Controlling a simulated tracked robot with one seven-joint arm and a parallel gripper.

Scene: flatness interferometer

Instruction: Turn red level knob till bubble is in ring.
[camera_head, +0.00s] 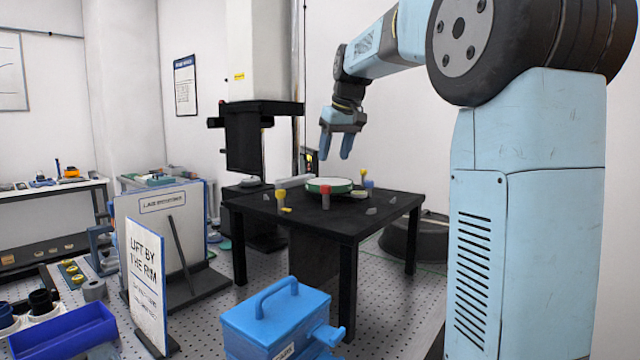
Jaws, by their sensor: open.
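A red knob (325,197) stands upright at the front of a round white stage with a green rim (332,186), on a black table (375,204). I take it to be the red level knob. My gripper (336,146) points down above the stage, a little above and behind the red knob in the picture. Its two blue fingers are apart with nothing between them, and it touches nothing that I can see. A yellow-topped knob (281,195) stands left of the stage and another yellow-topped piece stands at the right. The bubble and ring are too small to make out.
A black instrument column (245,140) stands behind the table at the left. A blue toolbox (275,322) and a "LIFT BY THE RIM" sign (148,285) stand on the floor in front. Small grey pieces lie on the tabletop. The air right of the gripper is clear.

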